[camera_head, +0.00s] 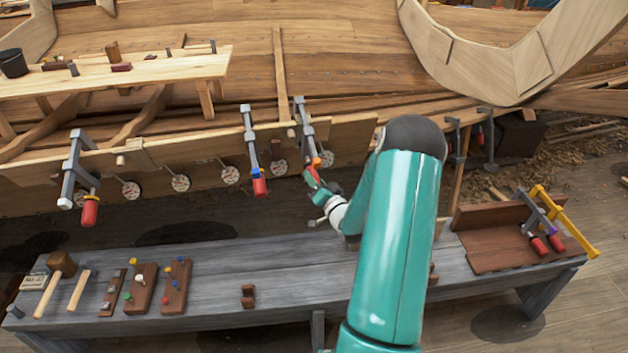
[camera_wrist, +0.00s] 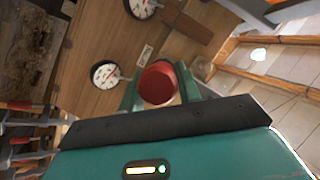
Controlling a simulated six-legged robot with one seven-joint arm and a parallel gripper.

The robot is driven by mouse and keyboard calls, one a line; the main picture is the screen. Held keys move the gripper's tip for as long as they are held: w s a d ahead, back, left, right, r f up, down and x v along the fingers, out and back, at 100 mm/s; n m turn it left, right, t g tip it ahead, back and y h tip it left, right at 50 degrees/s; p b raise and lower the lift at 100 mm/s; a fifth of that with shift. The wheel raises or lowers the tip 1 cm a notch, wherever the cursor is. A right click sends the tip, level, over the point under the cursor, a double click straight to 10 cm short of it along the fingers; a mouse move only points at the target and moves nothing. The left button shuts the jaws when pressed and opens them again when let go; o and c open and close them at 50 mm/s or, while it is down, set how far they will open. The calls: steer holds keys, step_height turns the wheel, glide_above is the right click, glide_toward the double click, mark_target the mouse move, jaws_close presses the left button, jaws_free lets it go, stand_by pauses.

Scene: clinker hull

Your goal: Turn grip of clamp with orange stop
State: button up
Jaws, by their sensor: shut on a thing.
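The clamp with the orange stop (camera_head: 304,120) hangs upright on the plank edge of the hull, right of the middle. Its orange stop (camera_head: 316,162) sits low on the bar, just above its red grip (camera_head: 311,174). My gripper (camera_head: 315,186) reaches up from below and is shut on this red grip. In the wrist view the red grip (camera_wrist: 158,83) shows end-on between the two green fingers (camera_wrist: 160,95). The clamp's bar and stop cannot be made out in the wrist view.
A clamp with a blue stop (camera_head: 250,140) hangs close to the left, another (camera_head: 73,170) farther left. Round dials (camera_head: 231,175) line the plank. The grey bench (camera_head: 270,265) below holds mallets (camera_head: 62,265), peg boards (camera_head: 140,290) and spare clamps (camera_head: 540,220).

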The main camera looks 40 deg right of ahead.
steer(key=m+y, duration=0.1)
steer(key=m+t, duration=0.1)
steer(key=m, duration=0.1)
steer(key=shift+f+t+y, duration=0.2)
steer(key=shift+t+y, duration=0.1)
steer(key=shift+y, duration=0.1)
stand_by(0.3)
steer(key=o, duration=1)
steer(key=shift+r, duration=0.1)
steer(key=v, duration=1.4)
steer(key=shift+w, duration=0.1)
